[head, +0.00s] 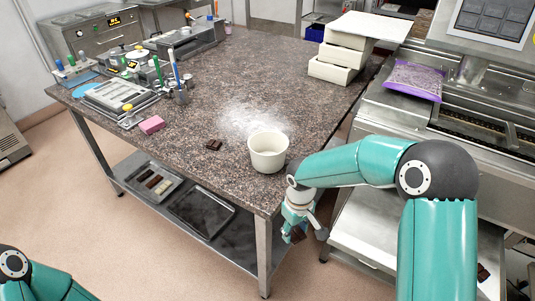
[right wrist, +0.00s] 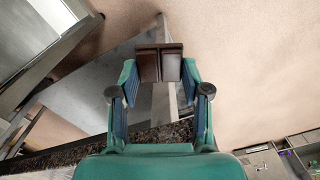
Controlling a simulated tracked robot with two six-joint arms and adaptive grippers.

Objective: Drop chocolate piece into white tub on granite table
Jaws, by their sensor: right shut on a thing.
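The white tub (head: 268,152) stands upright on the granite table (head: 220,100), near its front right corner. Its visible inside looks empty. My right gripper (head: 299,234) is past the table's front right edge, lower than the tub and to its right. It is shut on a dark brown chocolate piece (right wrist: 159,64), which shows between the fingertips in the right wrist view; in the head view the piece is small and partly hidden. My left gripper is out of view.
White powder (head: 242,120) is spread behind the tub. A pink block (head: 151,124) and a tool set lie at the left. Stacked cream trays (head: 338,52) stand at the back right. A steel machine (head: 470,120) stands right of the table. The table's middle is clear.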

